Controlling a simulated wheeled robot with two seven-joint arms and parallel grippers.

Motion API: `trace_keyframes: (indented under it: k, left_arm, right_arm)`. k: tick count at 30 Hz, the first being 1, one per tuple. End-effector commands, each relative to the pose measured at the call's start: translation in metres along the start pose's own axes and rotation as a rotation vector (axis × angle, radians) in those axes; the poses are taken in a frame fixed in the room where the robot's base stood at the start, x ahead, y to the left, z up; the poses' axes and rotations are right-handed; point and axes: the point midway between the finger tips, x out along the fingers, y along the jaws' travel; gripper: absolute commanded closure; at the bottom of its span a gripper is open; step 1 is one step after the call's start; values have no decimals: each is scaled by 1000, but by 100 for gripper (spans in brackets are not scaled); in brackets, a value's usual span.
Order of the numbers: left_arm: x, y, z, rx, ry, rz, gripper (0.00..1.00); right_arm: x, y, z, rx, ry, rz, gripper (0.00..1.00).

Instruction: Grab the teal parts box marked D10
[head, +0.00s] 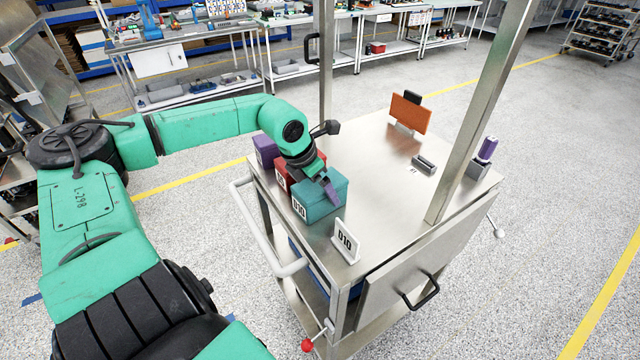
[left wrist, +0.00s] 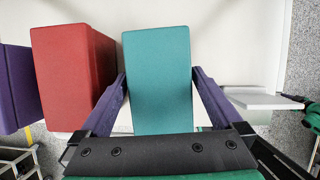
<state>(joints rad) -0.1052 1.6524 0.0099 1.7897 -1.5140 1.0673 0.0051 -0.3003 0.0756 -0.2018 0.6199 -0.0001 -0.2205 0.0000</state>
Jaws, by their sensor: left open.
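The teal parts box marked D10 (head: 320,201) stands on the near left part of the steel cart top, beside a red box. My left gripper (head: 329,188) is at this box from above, its fingers open. In the left wrist view the teal box (left wrist: 158,80) lies between the two purple fingers (left wrist: 160,88), one finger along each side. The left finger is very close to the box side; I cannot tell whether it touches. A small gap shows at the right finger. My right gripper is not in view.
The red box (head: 284,172) and a purple box (head: 265,150) stand left of the teal box. A white D10 sign (head: 345,241) stands just right of it. The cart (head: 378,180) has a steel post (head: 485,105) and an orange panel (head: 410,112) farther back.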

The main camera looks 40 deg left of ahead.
Motion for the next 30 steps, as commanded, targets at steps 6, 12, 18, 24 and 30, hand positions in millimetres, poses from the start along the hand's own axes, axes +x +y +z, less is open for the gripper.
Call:
trace_keyframes:
  k: [6, 12, 18, 24, 30]
  left_arm:
    - [20, 1, -2, 0, 5, 3, 0]
    - [22, 0, 0, 1, 0, -1, 0]
    - [22, 0, 0, 1, 0, -1, 0]
    - [23, 0, -1, 1, -1, -1, 0]
    - [24, 0, -1, 1, -1, -1, 0]
  right_arm:
    - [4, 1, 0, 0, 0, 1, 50]
    - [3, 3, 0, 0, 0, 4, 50]
    - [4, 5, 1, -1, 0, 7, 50]
    - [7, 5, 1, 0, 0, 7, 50]
    - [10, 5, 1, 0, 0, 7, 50]
